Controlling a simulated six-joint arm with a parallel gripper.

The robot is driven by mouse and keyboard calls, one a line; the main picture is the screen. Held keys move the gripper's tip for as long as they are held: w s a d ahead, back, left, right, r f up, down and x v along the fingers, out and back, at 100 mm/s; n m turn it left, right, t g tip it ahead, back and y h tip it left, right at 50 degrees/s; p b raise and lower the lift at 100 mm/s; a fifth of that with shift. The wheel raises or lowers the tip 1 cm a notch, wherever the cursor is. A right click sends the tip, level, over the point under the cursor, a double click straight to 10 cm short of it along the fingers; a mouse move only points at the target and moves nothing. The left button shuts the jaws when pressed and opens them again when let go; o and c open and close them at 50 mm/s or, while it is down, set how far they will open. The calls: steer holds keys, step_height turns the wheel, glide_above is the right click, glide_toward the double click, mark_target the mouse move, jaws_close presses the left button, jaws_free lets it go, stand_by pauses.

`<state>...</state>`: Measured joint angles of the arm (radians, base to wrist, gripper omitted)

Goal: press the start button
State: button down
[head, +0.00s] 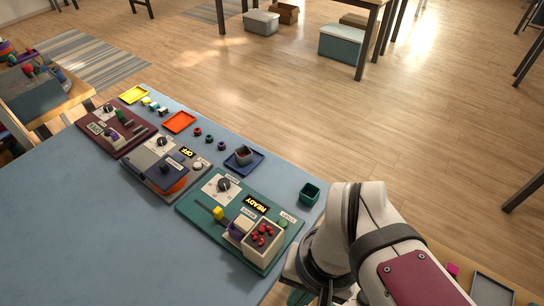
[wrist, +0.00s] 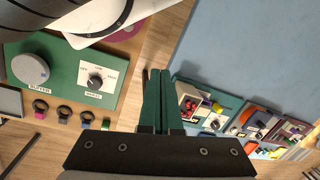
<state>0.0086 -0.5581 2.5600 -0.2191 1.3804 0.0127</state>
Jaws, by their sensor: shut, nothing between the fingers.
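A green panel (head: 205,220) on the blue table carries a lit READY display (head: 256,204), a dial (head: 224,184), a yellow lever (head: 218,213) and a white box with red pieces (head: 262,240). A small green round button (head: 283,223) sits at its right edge beside a small label that looks like START. My gripper's dark green fingers (wrist: 159,82) are together and empty in the wrist view, apart from the panel.
A middle panel (head: 150,180) shows an OFF display (head: 188,152); a maroon panel (head: 100,130) lies farther left. A blue tray (head: 258,166) holds a cup. The table's near left (head: 80,230) is clear.

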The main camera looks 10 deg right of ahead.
steer(key=m+t+y, duration=0.4)
steer(key=m+y, duration=0.2)
steer(key=m, duration=1.5)
glide_above(287, 226)
steer(key=s+a, duration=0.5)
steer(key=f, duration=0.4)
steer(key=shift+s+a+f, duration=0.15)
steer(key=shift+a+f, duration=0.05)
steer(key=shift+f, duration=0.2)
steer(key=w+d+f+m+t, duration=0.2)
steer(key=w+d+f+m, duration=0.2)
steer(key=m, duration=0.4)
steer(key=shift+w+d+f+h, duration=0.3)
steer(key=shift+w+d, duration=0.25)
steer(key=shift+d, duration=0.05)
steer(key=shift+f, duration=4.4)
steer(key=shift+f, duration=0.15)
steer(key=shift+f, duration=0.25)
